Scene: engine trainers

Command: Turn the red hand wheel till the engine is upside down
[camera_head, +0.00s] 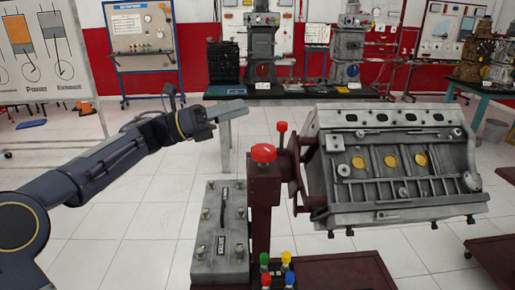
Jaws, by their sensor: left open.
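The engine (395,165) is a grey metal block on the right, held at its left end by a dark red stand (264,205). A flat face with a row of holes is on top, and yellow discs show on the side toward me. A red round wheel-like part (263,153) sits on top of the stand; it looks like the hand wheel. A smaller red knob (281,127) stands just behind it. My left gripper (210,98) is open and empty, left of and beyond the red wheel, apart from it. My right gripper is out of view.
A grey metal box (219,230) stands left of the stand. Several coloured caps (277,270) are at the stand's front. Dark red bench parts (490,262) are at the lower right. Engine models stand on a black table (295,90) behind.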

